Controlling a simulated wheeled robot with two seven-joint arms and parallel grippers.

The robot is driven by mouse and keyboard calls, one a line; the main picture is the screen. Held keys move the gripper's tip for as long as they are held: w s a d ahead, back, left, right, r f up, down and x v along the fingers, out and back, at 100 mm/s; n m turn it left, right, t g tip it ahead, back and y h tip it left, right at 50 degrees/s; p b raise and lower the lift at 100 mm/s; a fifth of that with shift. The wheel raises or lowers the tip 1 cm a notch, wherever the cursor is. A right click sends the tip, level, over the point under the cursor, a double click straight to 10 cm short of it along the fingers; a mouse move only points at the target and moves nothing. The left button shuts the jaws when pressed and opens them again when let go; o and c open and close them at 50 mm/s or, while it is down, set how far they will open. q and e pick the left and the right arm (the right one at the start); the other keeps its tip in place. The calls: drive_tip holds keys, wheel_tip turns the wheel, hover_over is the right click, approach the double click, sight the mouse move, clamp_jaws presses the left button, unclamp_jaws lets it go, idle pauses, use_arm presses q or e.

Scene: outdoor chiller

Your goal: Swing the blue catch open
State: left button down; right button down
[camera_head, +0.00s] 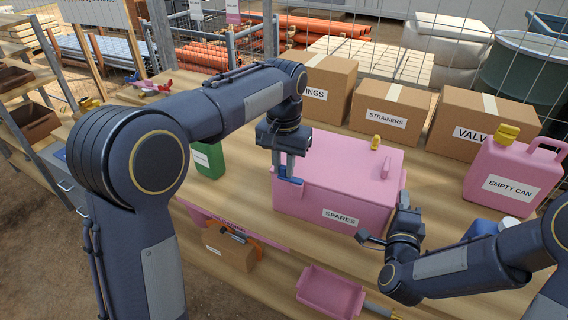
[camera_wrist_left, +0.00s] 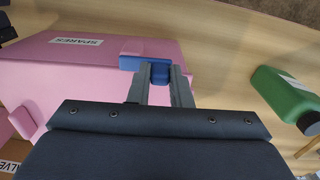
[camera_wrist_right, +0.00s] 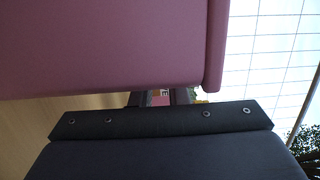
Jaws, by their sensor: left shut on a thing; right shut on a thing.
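The blue catch (camera_head: 290,183) is on the long front side of the pink box (camera_head: 312,202) labelled SPARES, near its left end. It also shows in the left wrist view (camera_wrist_left: 130,62), against the pink side. My left gripper (camera_head: 285,172) reaches down from above and is shut on the catch, with part of it between the fingertips (camera_wrist_left: 160,74). My right gripper (camera_head: 402,196) is at the box's right end, near a pink tab (camera_head: 386,168). In the right wrist view its fingers (camera_wrist_right: 160,97) are close against the pink wall (camera_wrist_right: 110,45); their exact contact is hidden.
Cardboard boxes marked STRAINERS (camera_head: 390,112) and VALV (camera_head: 480,122) stand behind. A pink can (camera_head: 512,170) is to the right, a green bottle (camera_head: 210,158) to the left. A pink tray (camera_head: 330,292) and a carton (camera_head: 229,250) are on the lower shelf.

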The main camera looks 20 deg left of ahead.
sight(284, 166)
use_arm(q)
drive_tip(key=c, duration=1.3)
unclamp_jaws()
drive_tip(key=shift+r, duration=0.15)
wheel_tip(284, 166, up, 12)
drive_tip(key=shift+f, duration=0.1)
use_arm(e)
drive_tip(key=c, duration=1.3)
unclamp_jaws()
drive_tip(key=shift+s, duration=0.1)
